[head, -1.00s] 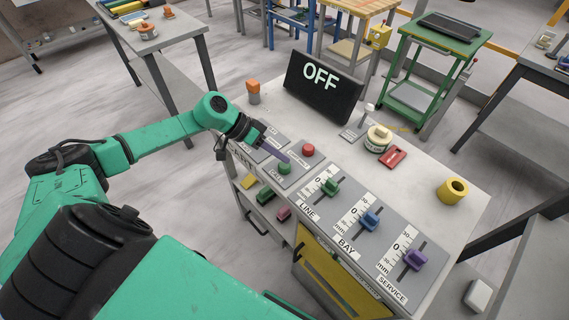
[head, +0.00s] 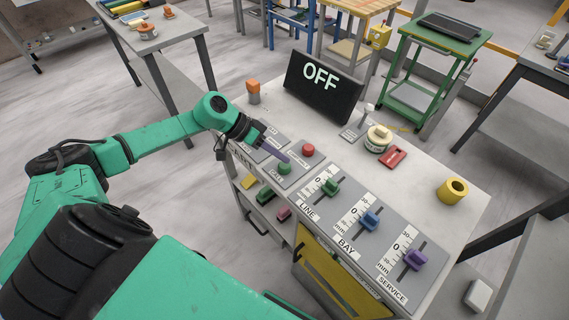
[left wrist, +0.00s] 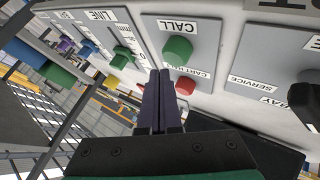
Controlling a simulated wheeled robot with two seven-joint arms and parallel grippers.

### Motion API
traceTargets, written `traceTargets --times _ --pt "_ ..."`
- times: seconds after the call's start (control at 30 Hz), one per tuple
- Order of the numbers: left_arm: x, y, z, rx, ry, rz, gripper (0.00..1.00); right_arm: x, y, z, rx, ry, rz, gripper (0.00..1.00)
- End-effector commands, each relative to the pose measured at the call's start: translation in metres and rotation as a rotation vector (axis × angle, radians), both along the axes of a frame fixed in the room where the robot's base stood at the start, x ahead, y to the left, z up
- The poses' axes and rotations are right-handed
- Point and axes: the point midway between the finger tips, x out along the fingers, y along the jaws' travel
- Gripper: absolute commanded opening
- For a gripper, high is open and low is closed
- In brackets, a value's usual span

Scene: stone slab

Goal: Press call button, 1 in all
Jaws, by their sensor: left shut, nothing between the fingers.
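The green call button (head: 284,168) stands on a grey panel on the console, beside a red button (head: 308,150). In the left wrist view the green button (left wrist: 177,49) has a CALL label by it, and the red button (left wrist: 185,85) shows close by. My left gripper (head: 285,159) is shut and empty, its purple fingers pointing toward the green button. In the left wrist view its fingertips (left wrist: 160,73) appear just beside the green button. I cannot tell whether they touch it. The display (head: 320,86) reads OFF. My right gripper is not in view.
Green (head: 331,186), blue (head: 370,220) and purple (head: 415,259) slider knobs line the console front. Behind them are a white round jar (head: 378,139), a red block (head: 392,157) and a yellow ring (head: 453,190). An orange-topped object (head: 253,91) stands at the back left corner.

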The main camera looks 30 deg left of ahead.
Motion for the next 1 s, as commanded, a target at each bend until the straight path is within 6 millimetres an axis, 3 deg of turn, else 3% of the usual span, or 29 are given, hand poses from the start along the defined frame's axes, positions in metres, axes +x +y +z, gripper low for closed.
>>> traceTargets --times 1.0 --pt "0.000 0.000 -0.012 0.000 0.000 0.000 0.00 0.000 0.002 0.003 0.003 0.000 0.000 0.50"
